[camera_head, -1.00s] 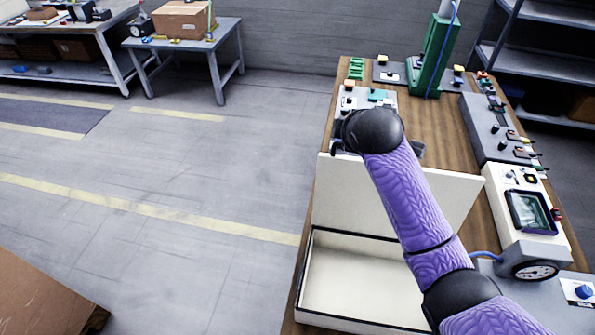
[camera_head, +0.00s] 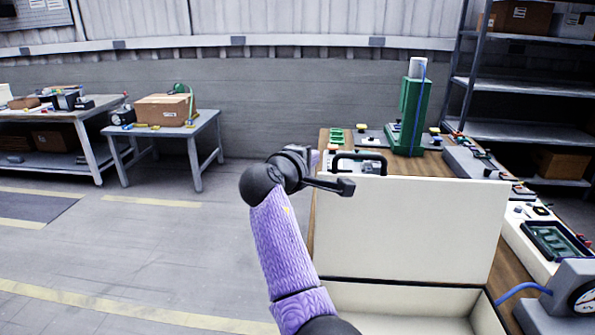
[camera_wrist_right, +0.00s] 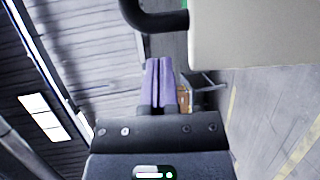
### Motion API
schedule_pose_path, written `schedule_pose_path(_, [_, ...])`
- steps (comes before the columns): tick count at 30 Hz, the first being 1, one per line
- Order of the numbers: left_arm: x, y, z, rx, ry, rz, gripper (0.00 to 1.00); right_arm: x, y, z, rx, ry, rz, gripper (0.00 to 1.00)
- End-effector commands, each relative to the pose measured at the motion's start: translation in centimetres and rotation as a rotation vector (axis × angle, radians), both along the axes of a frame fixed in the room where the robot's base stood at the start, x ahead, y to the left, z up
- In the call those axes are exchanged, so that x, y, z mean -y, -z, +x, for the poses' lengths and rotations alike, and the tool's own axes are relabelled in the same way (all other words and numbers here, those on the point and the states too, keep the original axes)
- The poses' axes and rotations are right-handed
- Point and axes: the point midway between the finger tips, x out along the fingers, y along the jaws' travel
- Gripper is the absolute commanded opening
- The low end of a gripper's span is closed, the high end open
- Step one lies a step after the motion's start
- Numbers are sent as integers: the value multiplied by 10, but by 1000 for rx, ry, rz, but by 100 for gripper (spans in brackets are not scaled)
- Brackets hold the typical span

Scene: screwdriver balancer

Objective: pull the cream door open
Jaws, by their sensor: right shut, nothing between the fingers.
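The cream door (camera_head: 410,225) is a flat panel standing raised at the back of an open cream box (camera_head: 405,300). Its black handle (camera_head: 358,158) is on the panel's top edge, at the left. My right gripper (camera_head: 315,158) is just left of the handle, apart from it, with its purple fingers shut and empty. In the right wrist view the shut fingers (camera_wrist_right: 159,82) point toward the dark handle (camera_wrist_right: 155,18), and the cream door (camera_wrist_right: 250,35) is at the upper right. My left gripper is not in view.
The wooden bench (camera_head: 445,165) carries a green column (camera_head: 410,110), a grey panel with switches (camera_head: 470,160) and a gauge (camera_head: 583,298). Shelves (camera_head: 520,85) stand behind it at right. The floor left of the bench is clear.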

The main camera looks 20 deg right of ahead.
Motion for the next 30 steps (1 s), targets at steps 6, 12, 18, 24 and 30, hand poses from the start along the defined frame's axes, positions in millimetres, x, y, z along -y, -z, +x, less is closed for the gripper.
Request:
schedule_pose_path(6, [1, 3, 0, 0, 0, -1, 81, 20, 2, 6, 3, -1, 2, 0])
schedule_pose_path(12, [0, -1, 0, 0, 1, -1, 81, 19, -1, -17, 2, 0, 2, 0])
schedule_pose_path(18, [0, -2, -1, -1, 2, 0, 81, 19, -2, -25, 1, -1, 1, 0])
schedule_pose_path(24, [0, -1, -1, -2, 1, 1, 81, 19, -2, -25, 0, -1, 0, 0])
schedule_pose_path(30, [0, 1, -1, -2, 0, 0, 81, 13, -4, -35, 85, -1, -56, 0])
